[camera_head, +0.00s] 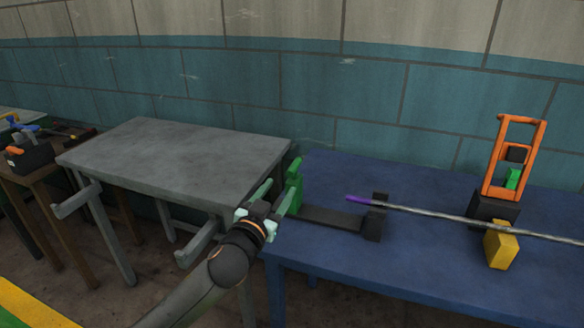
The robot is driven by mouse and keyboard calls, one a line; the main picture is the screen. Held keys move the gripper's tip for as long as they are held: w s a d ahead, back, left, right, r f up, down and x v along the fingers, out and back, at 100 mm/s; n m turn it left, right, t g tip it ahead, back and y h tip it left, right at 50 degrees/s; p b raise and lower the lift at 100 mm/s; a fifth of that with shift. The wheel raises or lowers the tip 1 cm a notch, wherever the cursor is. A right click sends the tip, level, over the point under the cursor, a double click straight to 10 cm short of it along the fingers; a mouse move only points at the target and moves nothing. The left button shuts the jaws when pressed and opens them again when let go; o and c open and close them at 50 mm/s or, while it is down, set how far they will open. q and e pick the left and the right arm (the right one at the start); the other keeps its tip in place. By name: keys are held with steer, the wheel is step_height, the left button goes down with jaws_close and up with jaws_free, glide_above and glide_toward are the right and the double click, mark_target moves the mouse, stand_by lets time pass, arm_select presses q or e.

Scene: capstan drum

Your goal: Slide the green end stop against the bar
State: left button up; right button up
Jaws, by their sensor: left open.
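The green end stop (295,187) is at the left end of a dark rail (332,217) on the blue table. My left gripper (276,190) is open, with its pale fingers pointing at the end stop from the left. The fingertips are at or very close to the stop; I cannot tell whether they touch it. The metal bar (450,215) runs across the table to the right and has a purple left end (357,199). A clear gap separates the end stop from the bar. My right gripper is not in view.
A dark block (375,217) stands near the bar's purple end. A yellow block (501,246) and an orange frame (487,168) with a green part are by the bar at right. A grey table (180,155) stands left of the blue table (400,262).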

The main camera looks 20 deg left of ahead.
mark_target(294, 166)
arm_select(q)
steer(key=w+b, duration=0.1)
steer(key=w, duration=0.8)
steer(key=shift+w+d+f, duration=0.1)
steer(key=shift+w+d, duration=0.05)
steer(key=shift+w, duration=0.95)
steer(key=c, duration=0.8)
jaws_close()
